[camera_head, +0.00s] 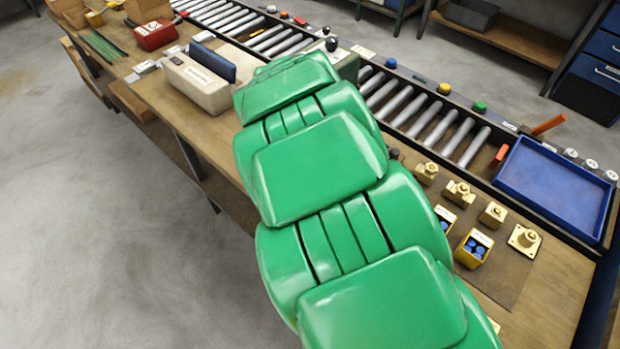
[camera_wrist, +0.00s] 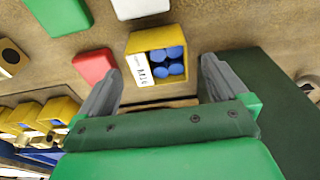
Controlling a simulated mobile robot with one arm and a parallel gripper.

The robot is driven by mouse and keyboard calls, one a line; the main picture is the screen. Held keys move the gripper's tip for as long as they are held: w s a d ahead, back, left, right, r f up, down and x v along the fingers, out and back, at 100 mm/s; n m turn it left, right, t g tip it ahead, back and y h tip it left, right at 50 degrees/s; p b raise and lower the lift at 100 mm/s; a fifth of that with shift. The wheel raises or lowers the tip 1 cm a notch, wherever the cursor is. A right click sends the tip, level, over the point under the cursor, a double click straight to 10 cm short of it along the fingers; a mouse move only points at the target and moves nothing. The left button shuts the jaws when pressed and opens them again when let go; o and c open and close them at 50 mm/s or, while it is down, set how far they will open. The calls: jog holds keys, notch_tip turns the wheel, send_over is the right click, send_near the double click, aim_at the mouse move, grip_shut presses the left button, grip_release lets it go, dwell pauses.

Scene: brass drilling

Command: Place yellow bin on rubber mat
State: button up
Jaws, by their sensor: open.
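In the wrist view a yellow bin (camera_wrist: 142,42) holding blue round pieces, with a white label on its side, sits on a brown surface just beyond my gripper (camera_wrist: 160,88). My gripper is open; its grey fingers are apart, with the bin ahead of the gap and no contact visible. In the head view my green arm hides the gripper and this area. There, a dark flat mat (camera_head: 512,285) lies at the right end of the bench. Two small yellow bins (camera_head: 467,259) with blue pieces stand on or beside it, near brass fittings (camera_head: 523,239).
In the wrist view a red block (camera_wrist: 94,66), a green block (camera_wrist: 58,15) and a white block (camera_wrist: 140,7) lie around the bin. Several yellow containers (camera_wrist: 28,119) stand at left. In the head view a blue tray (camera_head: 555,190) and a roller conveyor (camera_head: 430,122) lie behind the mat.

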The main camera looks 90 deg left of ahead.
jog(key=shift+w+a+f, duration=0.1)
jog(key=shift+w+f, duration=0.05)
jog(key=shift+f, duration=0.7)
jog(key=shift+w+a+f, duration=0.1)
jog(key=shift+w+f, duration=0.05)
jog(key=shift+f, duration=0.75)
jog(key=shift+w+a+f, duration=0.1)
jog(key=shift+w+f, duration=0.05)
jog(key=shift+f, duration=0.7)
jog(key=c, duration=1.1)
jog(key=shift+r, duration=0.15)
notch_tip(320, 180, up, 28)
